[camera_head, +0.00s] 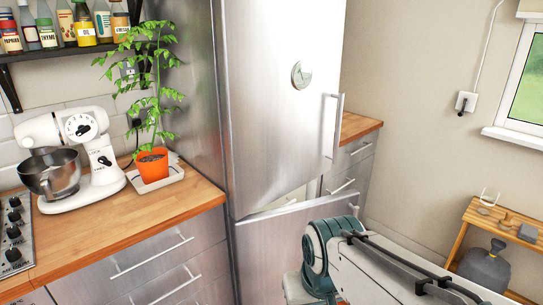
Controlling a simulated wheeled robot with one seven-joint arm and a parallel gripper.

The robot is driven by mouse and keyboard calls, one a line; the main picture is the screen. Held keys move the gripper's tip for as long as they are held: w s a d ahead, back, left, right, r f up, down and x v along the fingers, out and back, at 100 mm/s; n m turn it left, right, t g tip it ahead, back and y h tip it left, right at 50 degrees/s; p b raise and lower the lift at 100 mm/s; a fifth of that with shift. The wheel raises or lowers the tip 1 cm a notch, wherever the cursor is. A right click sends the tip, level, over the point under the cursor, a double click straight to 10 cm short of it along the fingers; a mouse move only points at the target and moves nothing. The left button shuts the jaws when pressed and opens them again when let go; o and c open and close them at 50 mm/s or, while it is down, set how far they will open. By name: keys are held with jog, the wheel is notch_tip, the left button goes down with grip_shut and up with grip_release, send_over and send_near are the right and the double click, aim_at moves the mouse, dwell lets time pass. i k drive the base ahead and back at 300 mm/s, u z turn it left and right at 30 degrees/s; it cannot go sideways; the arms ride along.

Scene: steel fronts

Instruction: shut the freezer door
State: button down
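A tall steel fridge-freezer stands in the middle of the view. Its lower door, the freezer door (270,245), appears ajar, with a wedge-shaped gap along its top edge through which a pale interior (284,199) shows. A short part of its handle (354,210) shows near its upper right corner. The upper fridge door (265,100) looks closed and has a long vertical handle (335,125). My white and teal arm covers the lower right of the freezer door. My gripper is not in view, and I cannot tell whether my arm touches the door.
A wooden counter (135,226) with a mixer (75,150) and a potted plant (152,163) stands left of the fridge. Drawers with a wooden top (357,125) stand right behind it. A small wooden stand (477,214) is at the far right, with a dark grey container (485,268).

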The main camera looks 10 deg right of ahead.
aim_at(268, 244)
jog(key=k, duration=0.5)
jog(key=z, duration=0.8)
jog(key=i, duration=1.15)
